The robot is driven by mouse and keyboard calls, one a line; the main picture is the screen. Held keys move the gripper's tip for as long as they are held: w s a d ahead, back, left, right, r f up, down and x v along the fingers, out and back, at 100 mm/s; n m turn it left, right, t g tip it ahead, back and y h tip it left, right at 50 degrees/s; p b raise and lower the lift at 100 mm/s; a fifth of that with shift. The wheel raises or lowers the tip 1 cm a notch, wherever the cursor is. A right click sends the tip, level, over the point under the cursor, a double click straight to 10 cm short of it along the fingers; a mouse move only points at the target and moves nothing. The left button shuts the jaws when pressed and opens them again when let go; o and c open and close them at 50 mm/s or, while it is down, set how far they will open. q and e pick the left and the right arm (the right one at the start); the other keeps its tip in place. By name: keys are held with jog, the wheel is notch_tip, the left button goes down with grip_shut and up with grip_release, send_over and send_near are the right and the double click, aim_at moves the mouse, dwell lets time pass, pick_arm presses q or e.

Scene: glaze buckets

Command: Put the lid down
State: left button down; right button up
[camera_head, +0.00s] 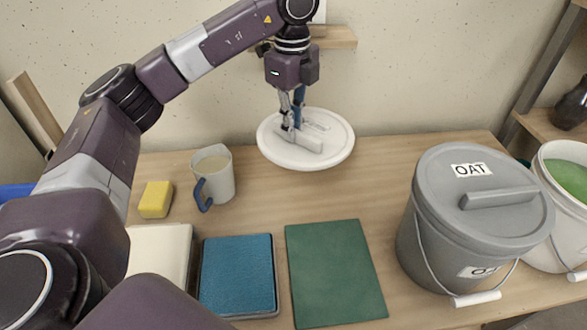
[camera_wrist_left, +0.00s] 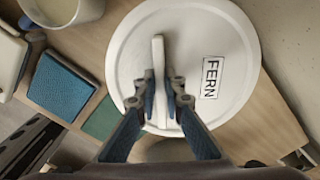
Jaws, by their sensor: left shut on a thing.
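A round white lid (camera_head: 330,148) with a raised bar handle is at the back of the table in the head view. My left gripper (camera_head: 290,131) is shut on the lid's handle from above. In the left wrist view the lid (camera_wrist_left: 225,45) bears a label reading FERN, and the fingers of my left gripper (camera_wrist_left: 160,100) are on either side of the handle. I cannot tell whether the lid touches the table or hangs just above it. My right gripper does not show.
A grey bucket (camera_head: 425,235) with a closed OAT lid stands at right, beside an open bucket of green glaze (camera_head: 568,178). A mug (camera_head: 218,178), a yellow sponge (camera_head: 156,199), a blue tile (camera_head: 237,275) and a green mat (camera_head: 335,273) lie left and front. Bare table shows between lid and grey bucket.

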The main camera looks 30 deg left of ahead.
pick_arm(q)
jog(key=shift+f+b, duration=0.7)
jog(key=shift+f, duration=4.9)
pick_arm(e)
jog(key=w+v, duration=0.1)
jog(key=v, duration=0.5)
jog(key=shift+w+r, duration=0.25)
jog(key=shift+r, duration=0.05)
pick_arm(q)
jog(key=shift+f, duration=0.1)
jog(key=c, duration=2.1)
grip_release()
jog(key=shift+o, duration=0.3)
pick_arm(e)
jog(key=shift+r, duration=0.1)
pick_arm(q)
jog(key=shift+r, duration=0.4)
notch_tip(320, 180, up, 11)
jog(key=shift+r+p, duration=0.2)
jog(key=shift+p, duration=0.8)
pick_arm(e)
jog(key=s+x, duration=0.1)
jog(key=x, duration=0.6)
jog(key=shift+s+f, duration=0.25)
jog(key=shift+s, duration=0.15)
